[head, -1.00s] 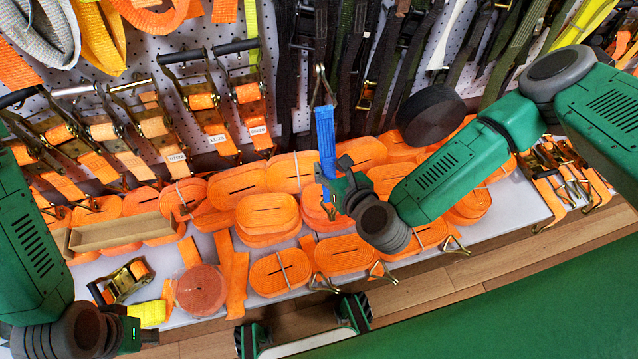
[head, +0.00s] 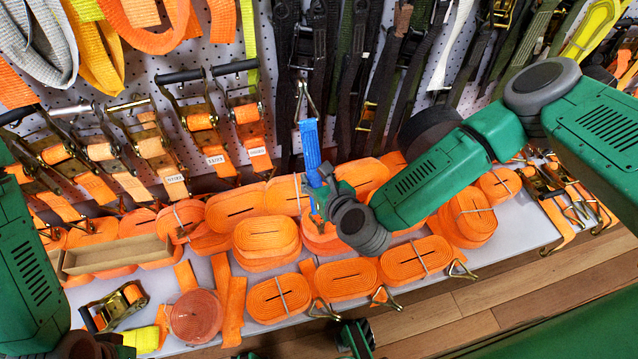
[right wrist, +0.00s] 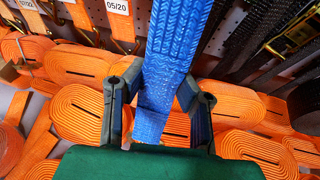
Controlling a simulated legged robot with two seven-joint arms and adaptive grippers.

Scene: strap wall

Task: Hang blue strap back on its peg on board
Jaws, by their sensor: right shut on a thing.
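The blue strap (head: 310,145) hangs upright with a metal hook (head: 305,98) at its top end, in front of the white perforated board (head: 195,85). My right gripper (head: 322,188) is shut on the strap's lower part, above the orange rolls. In the right wrist view the blue strap (right wrist: 165,70) runs between the two fingers of the gripper (right wrist: 155,110). I cannot single out an empty peg behind the hook. My left gripper is mostly cut off at the lower left of the head view, and its fingers are not clear.
Orange ratchet straps (head: 200,122) hang left of the blue strap; dark straps (head: 360,70) hang close behind and right. Rolled orange straps (head: 265,235) crowd the shelf (head: 510,225) below. A cardboard tray (head: 115,256) and a loose ratchet (head: 115,308) lie at left.

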